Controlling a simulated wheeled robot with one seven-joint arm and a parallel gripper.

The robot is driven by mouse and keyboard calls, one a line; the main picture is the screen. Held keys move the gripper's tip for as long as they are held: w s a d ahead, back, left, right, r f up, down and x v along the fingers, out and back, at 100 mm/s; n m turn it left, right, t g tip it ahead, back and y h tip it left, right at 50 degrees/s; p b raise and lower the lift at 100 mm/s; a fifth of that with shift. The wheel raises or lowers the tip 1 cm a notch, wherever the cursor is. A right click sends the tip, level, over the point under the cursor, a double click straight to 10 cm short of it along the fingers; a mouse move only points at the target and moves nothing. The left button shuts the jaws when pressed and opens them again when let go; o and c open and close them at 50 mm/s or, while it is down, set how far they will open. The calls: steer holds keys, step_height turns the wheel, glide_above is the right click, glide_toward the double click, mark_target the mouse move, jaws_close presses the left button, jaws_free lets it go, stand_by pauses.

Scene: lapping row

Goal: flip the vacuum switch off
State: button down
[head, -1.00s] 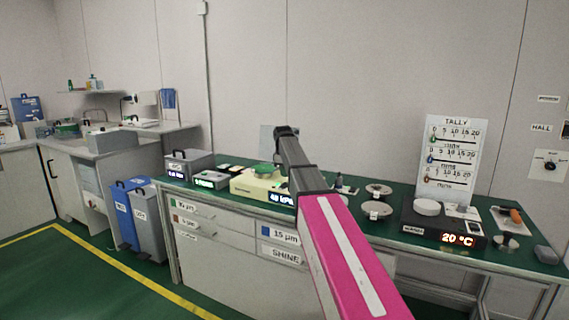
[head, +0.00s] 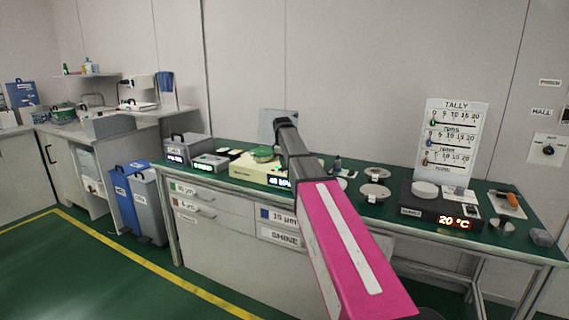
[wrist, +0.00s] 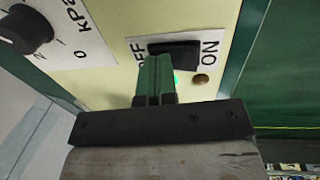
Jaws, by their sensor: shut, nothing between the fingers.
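The vacuum unit is a cream box (head: 243,172) on the green bench, with a lit kPa display (head: 279,183) partly behind my arm. Its black rocker switch (wrist: 174,53) shows in the wrist view on a white label, between a partly covered OFF on the left and ON on the right. A green light glows just below the switch, beside my fingers. My gripper (wrist: 155,62) is shut and empty, its green fingertips at the lower edge of the switch near the OFF side. I cannot tell whether they touch it. In the head view my arm hides the gripper.
A black knob (wrist: 25,30) on a kPa dial sits left of the switch, and a small brown button (wrist: 201,79) lies below ON. On the bench, a hotplate (head: 437,211) reading 20 °C, metal dishes (head: 374,192) and a tally board (head: 452,138) stand to the right.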

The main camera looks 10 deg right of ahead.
mark_target(282, 168)
steer(key=shift+s, duration=0.15)
steer(key=shift+s+a+r, duration=0.15)
steer(key=shift+s+a, duration=0.3)
steer(key=shift+s, duration=0.1)
steer(key=shift+r, duration=0.55)
step_height(282, 168, up, 13)
steer(key=s+a, duration=0.1)
steer(key=shift+s, duration=0.15)
steer(key=shift+d+f, duration=0.1)
steer(key=shift+w+d, duration=0.25)
steer(key=shift+w, duration=0.4)
